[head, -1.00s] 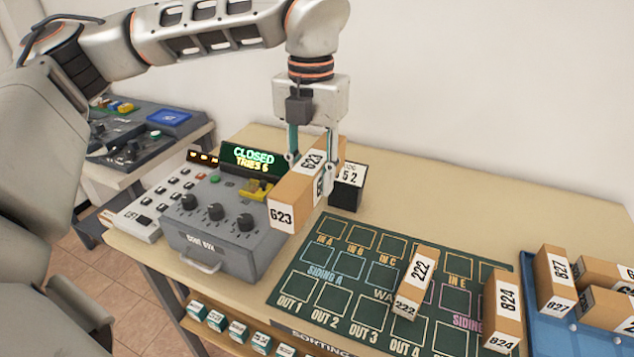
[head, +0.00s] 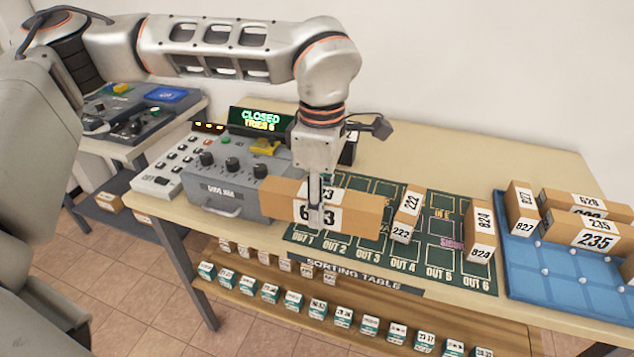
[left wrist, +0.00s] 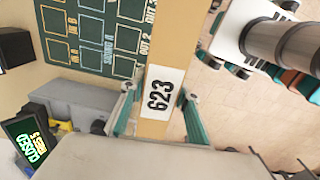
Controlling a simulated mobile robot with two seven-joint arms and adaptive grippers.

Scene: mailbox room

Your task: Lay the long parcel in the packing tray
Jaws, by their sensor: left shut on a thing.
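A long brown parcel labelled 623 (head: 355,216) is held by my left gripper (head: 316,208), whose fingers close across its middle. The parcel lies roughly level, its long side facing the head camera, in front of the grey box and over the left part of the green board. In the left wrist view the parcel (left wrist: 157,95) runs between the two fingers (left wrist: 159,98). The blue packing tray (head: 540,270) is at the right end of the table. It holds several parcels toward its back and right, with bare blue floor at the front left. My right gripper is not seen.
Parcel 222 (head: 408,212) and parcel 824 (head: 481,232) stand on the green board (head: 440,258), between the held parcel and the tray. Parcel 827 (head: 521,207) is at the tray's left back. The grey box (head: 222,180) is at left.

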